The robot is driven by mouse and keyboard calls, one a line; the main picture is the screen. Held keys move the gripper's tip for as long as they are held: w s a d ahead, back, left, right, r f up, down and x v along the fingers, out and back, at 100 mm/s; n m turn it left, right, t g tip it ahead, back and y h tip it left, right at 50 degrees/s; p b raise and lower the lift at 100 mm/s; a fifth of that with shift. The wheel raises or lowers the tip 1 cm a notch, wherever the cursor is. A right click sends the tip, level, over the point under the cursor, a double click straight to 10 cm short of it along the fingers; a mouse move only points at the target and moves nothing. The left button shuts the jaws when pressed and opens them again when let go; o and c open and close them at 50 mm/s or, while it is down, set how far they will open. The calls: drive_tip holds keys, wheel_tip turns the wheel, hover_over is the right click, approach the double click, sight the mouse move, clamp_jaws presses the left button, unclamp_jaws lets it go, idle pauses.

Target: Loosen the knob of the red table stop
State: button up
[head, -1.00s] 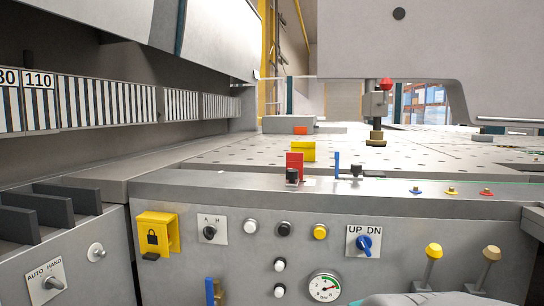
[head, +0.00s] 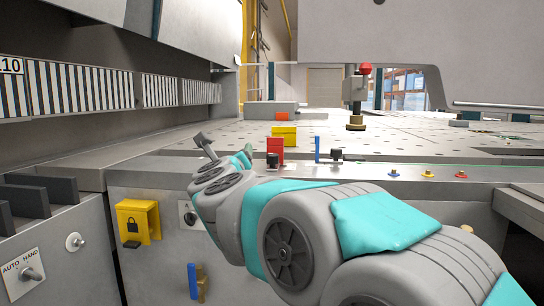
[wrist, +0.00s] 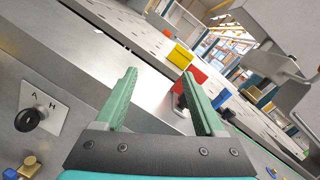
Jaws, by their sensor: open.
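The red table stop (head: 275,146) stands upright at the table's near edge in the head view, with its black knob (head: 272,161) low on its front side. In the head view my arm reaches in from the lower right, with the gripper just left of the stop.
A yellow block (head: 284,134) stands behind the red stop. A blue stop (head: 317,150) with a black knob (head: 336,155) is to its right. The selector switch (wrist: 33,117) and yellow lock bracket (head: 138,221) are on the front panel. The perforated table beyond is largely clear.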

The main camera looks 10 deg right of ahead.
sight(270, 156)
drive_tip(key=w+d+m+g+h, duration=0.1)
drive_tip(key=w+d+m+h, duration=0.1)
drive_tip(key=d+m, duration=0.1)
drive_tip(key=w+d+f+m+g+h+p, duration=0.1)
drive_tip(key=w+d+m+h, duration=0.1)
drive_tip(key=d+m, duration=0.1)
drive_tip(key=w+d+m+g+h, duration=0.1)
drive_tip(key=w+d+m+h, duration=0.1)
drive_tip(key=d+m, duration=0.2)
drive_tip(key=shift+w+f+m+h+p, duration=0.1)
drive_tip(key=shift+f+m+h+p, duration=0.2)
drive_tip(key=shift+p, duration=0.1)
clamp_jaws()
idle(0.4)
